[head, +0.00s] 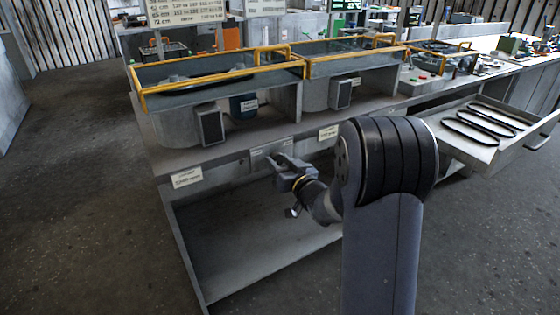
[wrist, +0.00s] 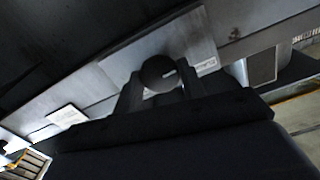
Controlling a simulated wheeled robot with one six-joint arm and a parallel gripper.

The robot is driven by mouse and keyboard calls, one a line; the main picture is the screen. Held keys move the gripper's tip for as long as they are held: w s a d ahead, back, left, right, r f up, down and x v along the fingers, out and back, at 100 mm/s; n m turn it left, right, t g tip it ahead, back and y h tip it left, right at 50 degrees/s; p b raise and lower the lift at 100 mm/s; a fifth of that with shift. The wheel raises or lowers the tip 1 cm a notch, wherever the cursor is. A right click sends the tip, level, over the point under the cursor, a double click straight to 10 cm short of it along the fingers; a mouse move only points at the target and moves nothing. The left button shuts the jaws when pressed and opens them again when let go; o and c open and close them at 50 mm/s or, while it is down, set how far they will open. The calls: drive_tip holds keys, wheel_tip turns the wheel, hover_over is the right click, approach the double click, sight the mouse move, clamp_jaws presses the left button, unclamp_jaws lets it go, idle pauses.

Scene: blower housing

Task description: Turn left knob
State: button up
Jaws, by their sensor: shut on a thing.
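In the wrist view a round dark knob (wrist: 160,73) with a small light mark sits on a grey plate, between the two fingers of my gripper (wrist: 160,88). My gripper is shut on this knob. In the head view my gripper (head: 280,162) reaches the front face of the bench, below the worktop edge, between two white labels. The knob is hidden there by my gripper. I cannot tell from the labels which knob this is.
A white label (head: 187,177) is on the left of the bench front and another (head: 328,132) on the right. Yellow-railed blower housings (head: 215,75) stand on top. An open drawer (head: 480,135) with black belts juts out at right. Open floor (head: 80,200) lies at left.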

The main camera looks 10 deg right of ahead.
drive_tip(key=shift+m+p, duration=0.3)
drive_tip(key=shift+m, duration=0.8)
drive_tip(key=o, duration=1)
drive_tip(key=shift+c, duration=0.2)
drive_tip(key=v, duration=1)
drive_tip(key=shift+s+d, duration=0.15)
drive_tip(key=shift+s, duration=0.25)
